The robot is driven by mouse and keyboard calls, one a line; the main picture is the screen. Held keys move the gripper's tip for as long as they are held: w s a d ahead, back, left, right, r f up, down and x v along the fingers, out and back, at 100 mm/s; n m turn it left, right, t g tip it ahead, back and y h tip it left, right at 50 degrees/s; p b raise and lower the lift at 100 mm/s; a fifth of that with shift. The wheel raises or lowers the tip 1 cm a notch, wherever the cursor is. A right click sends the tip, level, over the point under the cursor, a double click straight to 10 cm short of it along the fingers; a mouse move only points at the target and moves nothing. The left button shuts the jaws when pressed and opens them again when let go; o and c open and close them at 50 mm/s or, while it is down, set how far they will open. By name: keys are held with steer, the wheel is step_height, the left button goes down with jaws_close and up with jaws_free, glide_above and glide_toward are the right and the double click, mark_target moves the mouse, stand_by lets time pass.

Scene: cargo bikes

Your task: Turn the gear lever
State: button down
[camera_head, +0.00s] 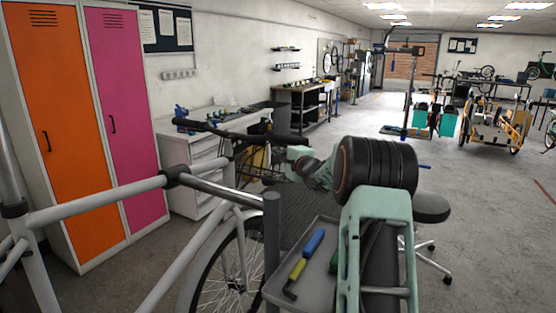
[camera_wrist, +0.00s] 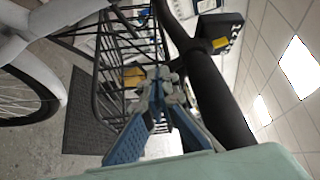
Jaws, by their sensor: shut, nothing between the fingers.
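The bike's dark handlebar (camera_head: 235,132) runs across the middle of the head view. In the wrist view its thick black grip (camera_wrist: 220,95) passes right beside my gripper (camera_wrist: 160,82). A black box-like part with a yellow patch (camera_wrist: 221,38) sits on the bar farther up; it looks like the gear lever unit, but I cannot tell for sure. My blue fingers are together and empty, left of the grip. I cannot tell whether they touch the bar. In the head view my gripper (camera_head: 298,154) is at the bar's right end, its fingertips unclear.
A black wire basket (camera_wrist: 115,60) lies close behind my fingers. The pale bike frame (camera_head: 100,207) and front wheel (camera_head: 232,265) stand at left. A grey tray (camera_head: 318,236) with tools is below my arm. A stool (camera_head: 431,208) stands at right. Open floor lies beyond.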

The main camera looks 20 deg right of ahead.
steer(key=b, duration=0.3)
steer(key=shift+w+f, duration=0.2)
steer(key=shift+f, duration=0.15)
steer(key=b, duration=0.3)
steer(key=shift+d+r+n+t, duration=0.1)
steer(key=shift+d+n+t, duration=0.05)
steer(key=shift+n+t, duration=0.25)
steer(key=shift+r+b, duration=0.2)
steer(key=shift+b, duration=0.5)
steer(key=shift+d+r, duration=0.1)
steer(key=shift+r, duration=0.25)
